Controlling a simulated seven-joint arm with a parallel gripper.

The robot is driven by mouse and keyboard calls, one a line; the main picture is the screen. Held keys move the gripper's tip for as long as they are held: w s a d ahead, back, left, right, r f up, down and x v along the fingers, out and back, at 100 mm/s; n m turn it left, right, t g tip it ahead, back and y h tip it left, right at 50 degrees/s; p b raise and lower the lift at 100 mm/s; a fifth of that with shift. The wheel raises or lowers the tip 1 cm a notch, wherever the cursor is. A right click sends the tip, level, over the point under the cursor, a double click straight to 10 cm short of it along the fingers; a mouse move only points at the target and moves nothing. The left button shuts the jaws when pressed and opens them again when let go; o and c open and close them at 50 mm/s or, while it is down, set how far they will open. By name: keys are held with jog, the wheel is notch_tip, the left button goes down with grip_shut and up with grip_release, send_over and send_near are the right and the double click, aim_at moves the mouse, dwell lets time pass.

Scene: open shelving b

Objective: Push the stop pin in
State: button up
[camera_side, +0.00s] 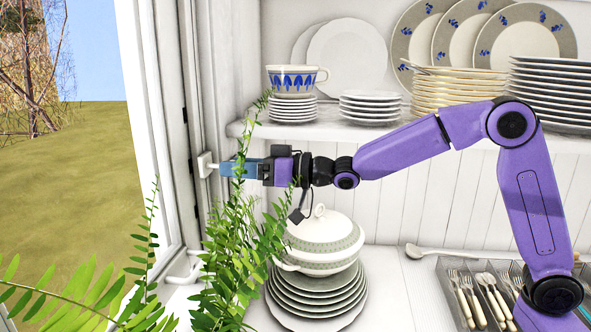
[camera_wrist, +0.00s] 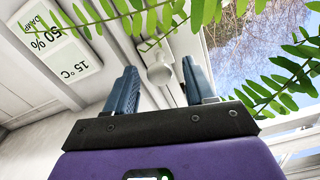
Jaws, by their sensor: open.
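A small white fitting (camera_side: 205,164), which looks like the stop pin, sticks out from the white window frame at the left in the side view. In the wrist view its round white knob (camera_wrist: 159,73) shows between and beyond my fingers. My gripper (camera_side: 224,168) is level with the fitting, its blue fingertips close to it; I cannot tell whether they touch. In the wrist view my gripper (camera_wrist: 159,82) has its two fingers wide apart, with nothing held. Fern leaves partly cover the gripper in the side view.
A green fern (camera_side: 235,260) rises in front of the gripper. Below stands a lidded tureen (camera_side: 322,240) on stacked plates. A shelf above holds a blue-patterned cup (camera_side: 292,78) and plates. A thermometer display (camera_wrist: 60,45) hangs left in the wrist view. A cutlery tray (camera_side: 448,285) lies lower right.

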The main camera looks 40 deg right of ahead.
jog(key=v, duration=1.5)
jog(key=shift+s+d, duration=0.1)
jog(key=shift+s, duration=0.05)
jog(key=s+f+n+g+h, duration=0.2)
jog(key=s+f+g+h, duration=0.45)
jog(key=s+f, duration=0.6)
jog(key=s+d+f+n+g+h, duration=0.2)
jog(key=s+d+f+g+h, duration=0.1)
jog(key=s, duration=0.5)
jog(key=s+d+f+n+g+h, duration=0.2)
jog(key=s+d+f+g+h, duration=0.1)
jog(key=s, duration=0.6)
jog(key=shift+d, duration=0.9)
jog(key=shift+f, duration=0.15)
dwell(0.3)
